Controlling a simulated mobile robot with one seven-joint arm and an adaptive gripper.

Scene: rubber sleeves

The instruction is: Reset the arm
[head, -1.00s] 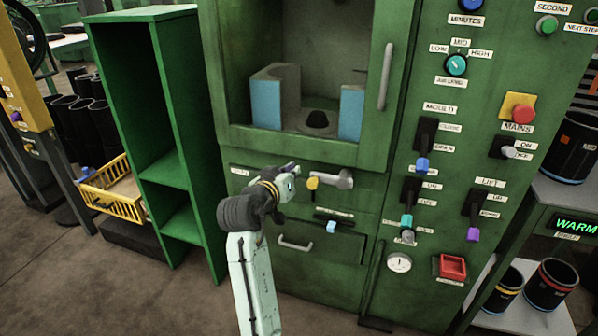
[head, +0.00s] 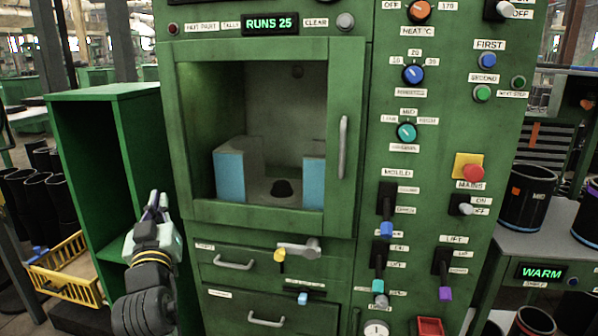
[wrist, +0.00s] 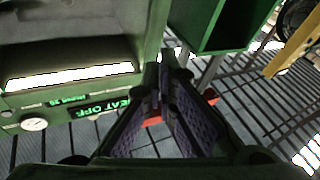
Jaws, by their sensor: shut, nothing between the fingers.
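My gripper (head: 155,205) is at the lower left of the head view, pointing up, in front of the green open shelf (head: 105,97). Its fingers are together and hold nothing. In the wrist view the dark, purple-padded fingers (wrist: 168,60) reach up the middle and meet at the tips, with nothing visible between them. My gripper is left of the green press machine (head: 265,218) and appears apart from it. Most of my arm is below the head view's edge.
The machine has a window opening with blue-sided blocks (head: 230,178), a door handle (head: 343,148), drawers (head: 235,264), and a panel of knobs and levers (head: 386,229). A yellow crate (head: 70,290) stands low at left. A side table (head: 535,240) with black sleeves is at right.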

